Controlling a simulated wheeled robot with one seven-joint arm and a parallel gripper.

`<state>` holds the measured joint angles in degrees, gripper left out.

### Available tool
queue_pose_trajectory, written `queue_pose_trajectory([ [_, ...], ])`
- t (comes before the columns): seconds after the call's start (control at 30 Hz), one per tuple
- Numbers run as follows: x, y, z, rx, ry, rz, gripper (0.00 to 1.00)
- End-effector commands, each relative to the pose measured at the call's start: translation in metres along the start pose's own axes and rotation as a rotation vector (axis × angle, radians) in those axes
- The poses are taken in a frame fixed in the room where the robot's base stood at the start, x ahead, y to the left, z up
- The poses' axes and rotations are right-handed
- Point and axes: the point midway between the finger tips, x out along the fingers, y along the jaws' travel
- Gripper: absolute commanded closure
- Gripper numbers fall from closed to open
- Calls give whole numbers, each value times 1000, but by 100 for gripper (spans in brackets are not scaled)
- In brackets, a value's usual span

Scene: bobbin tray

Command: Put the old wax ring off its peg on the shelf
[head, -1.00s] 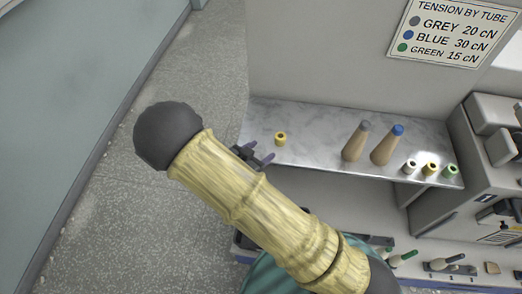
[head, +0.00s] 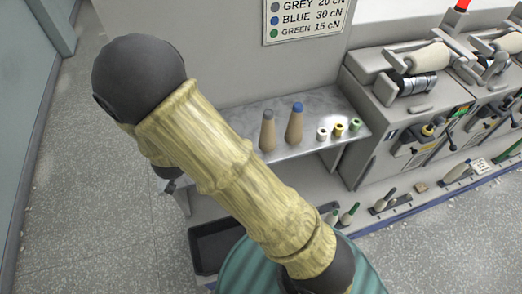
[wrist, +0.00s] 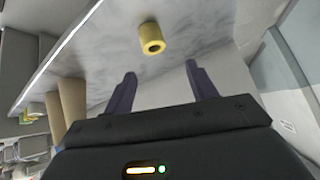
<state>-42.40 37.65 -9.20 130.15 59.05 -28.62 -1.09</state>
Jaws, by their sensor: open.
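A short yellow ring (wrist: 151,46) with a dark hole, which looks like the old wax ring, stands by itself on the grey shelf (wrist: 185,50) in the wrist view. My gripper (wrist: 160,80) is open, with nothing between its two dark fingers. The ring is beyond the fingertips, apart from them. In the head view my arm hides this ring, and my gripper is mostly hidden behind the arm. The shelf also shows in the head view (head: 240,118). I cannot make out the ring's peg for certain.
On the shelf stand a grey-tipped cone (head: 268,132), a blue-tipped cone (head: 294,125) and white (head: 321,134), yellow (head: 338,130) and green (head: 354,125) rings. A machine (head: 365,135) adjoins the shelf at right. A black bin (head: 205,245) is below. Floor is clear at left.

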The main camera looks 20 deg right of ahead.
Motion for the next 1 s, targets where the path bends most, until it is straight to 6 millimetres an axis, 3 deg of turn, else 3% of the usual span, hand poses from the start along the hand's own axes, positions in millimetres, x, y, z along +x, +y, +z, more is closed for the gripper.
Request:
queue_pose_trajectory([
  [0.1,-22,21,-23,-29,-120,-74,43],
  [0.3,-67,75,-43,-141,-283,-146,43],
  [0.6,-140,186,-43,-351,-453,-91,43],
  [0.73,-152,206,-39,-393,-483,-62,43],
  [1.0,-152,207,-38,-398,-487,-60,43],
])
